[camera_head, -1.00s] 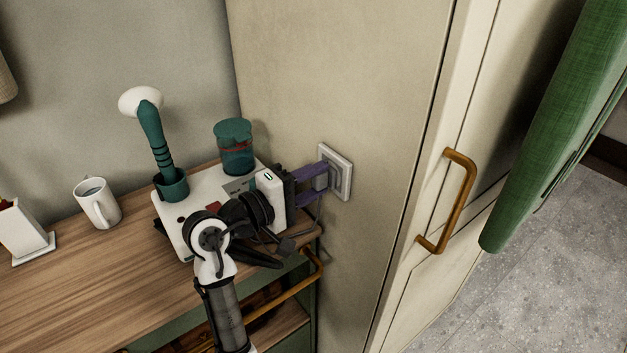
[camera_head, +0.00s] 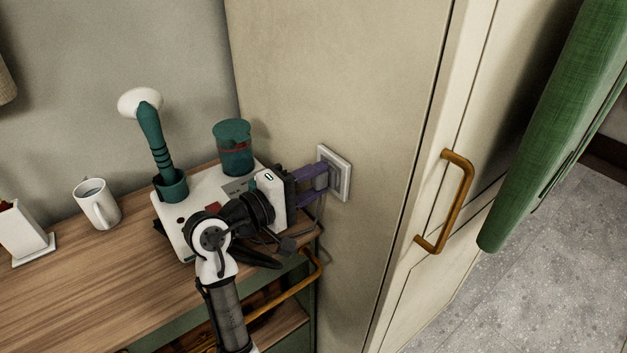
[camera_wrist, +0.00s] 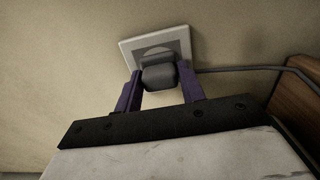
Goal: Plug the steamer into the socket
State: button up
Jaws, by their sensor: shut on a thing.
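The steamer (camera_head: 190,215) stands on the wooden bench top, a white base with a teal wand and a teal water tank. The white square socket (camera_head: 343,181) is on the side of the beige cabinet; it also shows in the wrist view (camera_wrist: 181,46). My gripper (camera_head: 318,180) has purple fingers, shut on the grey plug (camera_wrist: 159,76) right in front of the socket. The plug covers the lower middle of the socket and looks to be against its face. Its prongs are hidden, so I cannot tell how deep it sits. A grey cord (camera_wrist: 240,69) runs right from the plug.
A white mug (camera_head: 97,204) and a white container (camera_head: 24,234) stand on the bench at left. The cabinet has a brass handle (camera_head: 464,205), and a green cloth (camera_head: 540,120) hangs at right.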

jog(key=o, duration=1)
jog(key=shift+d, duration=0.1)
